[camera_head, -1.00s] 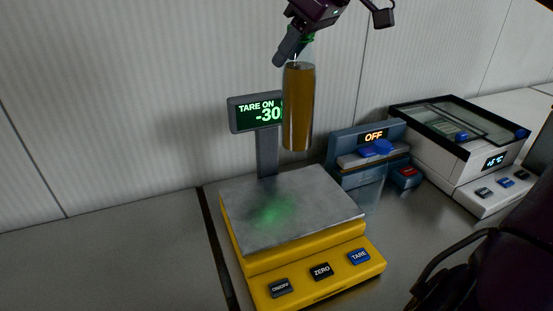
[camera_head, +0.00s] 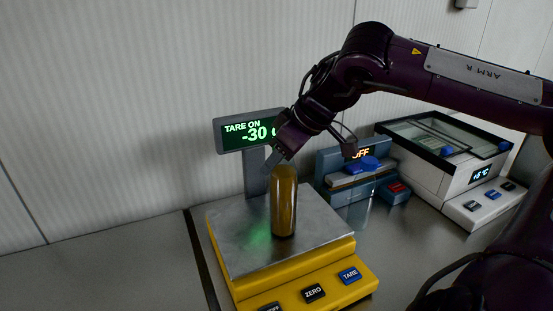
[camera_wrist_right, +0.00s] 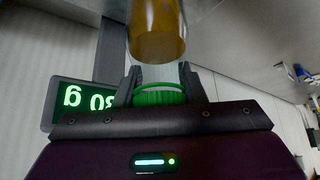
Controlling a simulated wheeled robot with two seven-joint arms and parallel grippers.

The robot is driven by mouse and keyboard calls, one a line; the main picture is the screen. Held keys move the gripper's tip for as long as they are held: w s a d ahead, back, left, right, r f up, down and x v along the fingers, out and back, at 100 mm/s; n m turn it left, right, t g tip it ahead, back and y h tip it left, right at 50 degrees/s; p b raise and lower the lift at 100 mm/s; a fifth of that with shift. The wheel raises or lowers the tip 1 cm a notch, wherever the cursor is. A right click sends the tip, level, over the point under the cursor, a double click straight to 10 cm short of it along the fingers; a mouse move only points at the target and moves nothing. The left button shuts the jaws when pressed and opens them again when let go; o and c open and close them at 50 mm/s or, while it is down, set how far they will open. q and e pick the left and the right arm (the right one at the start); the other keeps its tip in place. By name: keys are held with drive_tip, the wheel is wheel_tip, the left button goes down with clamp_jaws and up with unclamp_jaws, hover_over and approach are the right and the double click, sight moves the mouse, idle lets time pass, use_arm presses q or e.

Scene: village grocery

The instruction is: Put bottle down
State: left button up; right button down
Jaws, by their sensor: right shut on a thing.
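The bottle (camera_head: 284,202), filled with amber liquid, stands upright over the metal plate of the yellow scale (camera_head: 325,208). Its base is at or just above the plate; I cannot tell if it touches. My right gripper (camera_head: 277,160) is shut on the bottle's top, which it mostly hides in the head view. In the right wrist view, a green band at the bottle's top (camera_wrist_right: 160,97) sits between the two fingers of the gripper (camera_wrist_right: 160,82), with the amber body (camera_wrist_right: 158,32) beyond. The scale display (camera_head: 247,131) reads "TARE ON" and -30. My left gripper is out of view.
A blue device with an "OFF" display (camera_head: 361,153) stands right behind the scale. A white glass-topped box (camera_head: 455,180) stands farther right. A wall is close behind. The grey counter (camera_head: 110,275) left of the scale is clear.

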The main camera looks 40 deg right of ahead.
drive_tip(key=shift+f, duration=0.1)
drive_tip(key=c, duration=0.9)
unclamp_jaws()
drive_tip(key=shift+f, duration=0.1)
drive_tip(key=shift+r, duration=0.25)
drive_tip(key=v, duration=1.2)
drive_tip(key=shift+b, duration=0.4)
